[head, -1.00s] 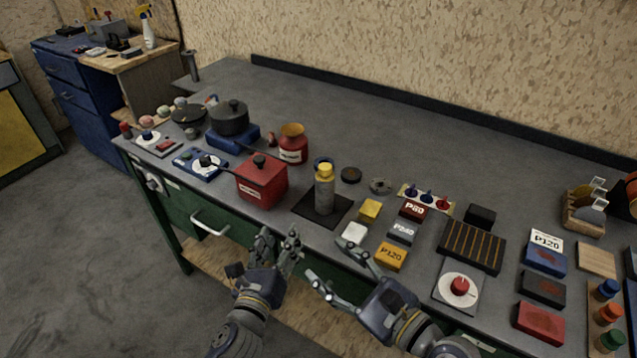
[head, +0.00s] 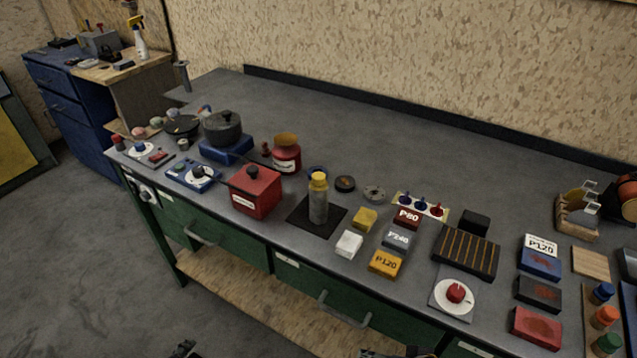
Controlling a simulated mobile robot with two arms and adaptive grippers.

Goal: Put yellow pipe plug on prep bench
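A grey cylinder (head: 318,208) stands upright on a black square mat (head: 298,216) near the bench's front edge. A yellow piece (head: 318,181) caps its top and could be the yellow pipe plug; I cannot be sure. A small yellow block (head: 364,220) lies to its right. The long grey-topped green bench (head: 400,140) carries these things; I cannot tell whether it is the prep bench. Only a tip of my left gripper (head: 185,349) shows at the bottom edge. A sliver of my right gripper (head: 400,353) shows farther right. Both are below the bench top, their fingers mostly cut off.
A red lidded box (head: 255,194) and a red pot (head: 286,158) stand left of the cylinder. Labelled blocks and a slotted black tray (head: 466,252) crowd the right. The bench's back strip is clear. A wood-topped cabinet (head: 128,65) stands at the far left.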

